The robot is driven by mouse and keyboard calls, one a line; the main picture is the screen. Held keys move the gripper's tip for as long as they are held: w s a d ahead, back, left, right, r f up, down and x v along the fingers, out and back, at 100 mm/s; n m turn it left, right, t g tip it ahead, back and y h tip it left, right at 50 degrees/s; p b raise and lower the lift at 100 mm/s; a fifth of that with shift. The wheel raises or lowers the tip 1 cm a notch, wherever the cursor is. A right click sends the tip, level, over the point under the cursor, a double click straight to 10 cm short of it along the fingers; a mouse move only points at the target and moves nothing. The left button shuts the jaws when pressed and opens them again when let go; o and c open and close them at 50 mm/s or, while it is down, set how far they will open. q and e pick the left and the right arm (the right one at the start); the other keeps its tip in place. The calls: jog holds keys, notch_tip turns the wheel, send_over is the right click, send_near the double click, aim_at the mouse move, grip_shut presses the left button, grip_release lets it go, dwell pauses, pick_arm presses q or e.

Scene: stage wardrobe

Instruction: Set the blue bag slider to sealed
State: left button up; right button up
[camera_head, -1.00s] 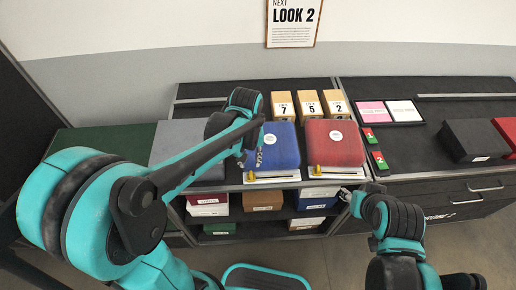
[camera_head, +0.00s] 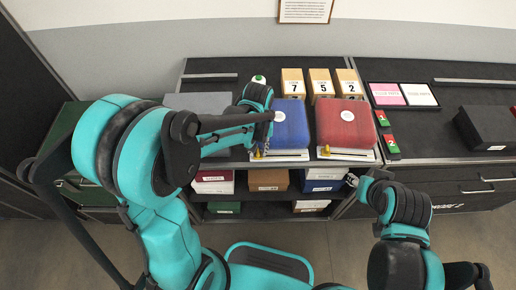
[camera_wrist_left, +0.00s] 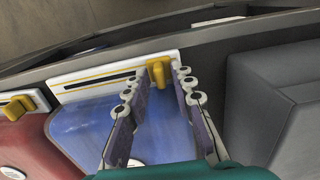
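The blue bag (camera_head: 291,122) lies on the shelf top, left of the red bag (camera_head: 345,122). A white strip with a dark slot and a yellow line runs along its front edge. Its yellow slider (camera_wrist_left: 158,72) is at the slot's right end in the left wrist view, which is the left end in the head view. My left gripper (camera_wrist_left: 160,77) is open, with its fingers on either side of the slider and a gap visible around it. I cannot tell whether a finger touches it. My right gripper (camera_head: 352,180) is low in front of the shelf, too small to read.
The red bag's yellow slider (camera_wrist_left: 17,107) is close by. A grey box (camera_wrist_left: 270,110) stands beside the blue bag. Numbered blocks (camera_head: 320,82) stand behind the bags. Boxes (camera_head: 268,180) fill the shelves below. A black box (camera_head: 487,128) is at the right.

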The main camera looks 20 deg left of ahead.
pick_arm(q)
grip_shut()
jog(key=shift+d, duration=0.1)
jog(key=w+d, duration=0.1)
jog(key=d, duration=0.4)
jog(key=w+d, duration=0.1)
jog(key=d, duration=0.3)
jog(key=w+d, duration=0.2)
jog(key=d, duration=0.3)
jog(key=shift+w+d, duration=0.1)
jog(key=shift+d, duration=0.2)
jog(key=shift+o, duration=2.1)
grip_release()
